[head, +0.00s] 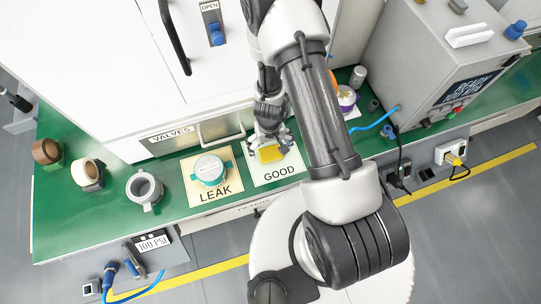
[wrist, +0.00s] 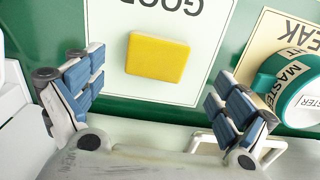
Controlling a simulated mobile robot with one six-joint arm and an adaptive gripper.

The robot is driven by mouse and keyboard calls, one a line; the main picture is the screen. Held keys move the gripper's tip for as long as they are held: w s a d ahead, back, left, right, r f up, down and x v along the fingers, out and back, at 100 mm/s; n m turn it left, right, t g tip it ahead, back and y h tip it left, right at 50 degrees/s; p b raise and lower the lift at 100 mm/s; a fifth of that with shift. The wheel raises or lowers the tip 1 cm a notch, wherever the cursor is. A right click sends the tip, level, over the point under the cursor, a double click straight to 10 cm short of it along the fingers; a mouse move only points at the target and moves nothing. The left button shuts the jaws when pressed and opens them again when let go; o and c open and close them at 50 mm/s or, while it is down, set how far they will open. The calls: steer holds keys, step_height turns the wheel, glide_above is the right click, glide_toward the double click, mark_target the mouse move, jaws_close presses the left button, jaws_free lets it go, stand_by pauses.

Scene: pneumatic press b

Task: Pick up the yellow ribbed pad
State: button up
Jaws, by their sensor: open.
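The yellow pad (head: 270,154) lies flat on the white GOOD sheet (head: 276,178) on the green bench. In the wrist view the yellow pad (wrist: 158,57) is a rounded rectangle, and its ribs cannot be made out. My gripper (head: 268,146) is over the sheet, at the pad's far side in the head view. In the wrist view my gripper (wrist: 152,95) is open, with its blue-padded fingers spread wide and the pad between and beyond them. Nothing is held. My arm hides part of the bench to the right of the sheet.
A grey control box (head: 425,75) stands right.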

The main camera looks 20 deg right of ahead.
mark_target(271, 153)
steer(key=f+b, duration=0.2)
steer(key=f, duration=0.1)
steer(key=f+b, duration=0.1)
steer(key=shift+w+d+f, duration=0.15)
steer(key=shift+w+d, duration=0.05)
steer(key=shift+w, duration=0.1)
steer(key=shift+f+b, duration=0.5)
steer(key=shift+r, duration=0.1)
steer(key=shift+c, duration=0.4)
steer(key=c, duration=1.1)
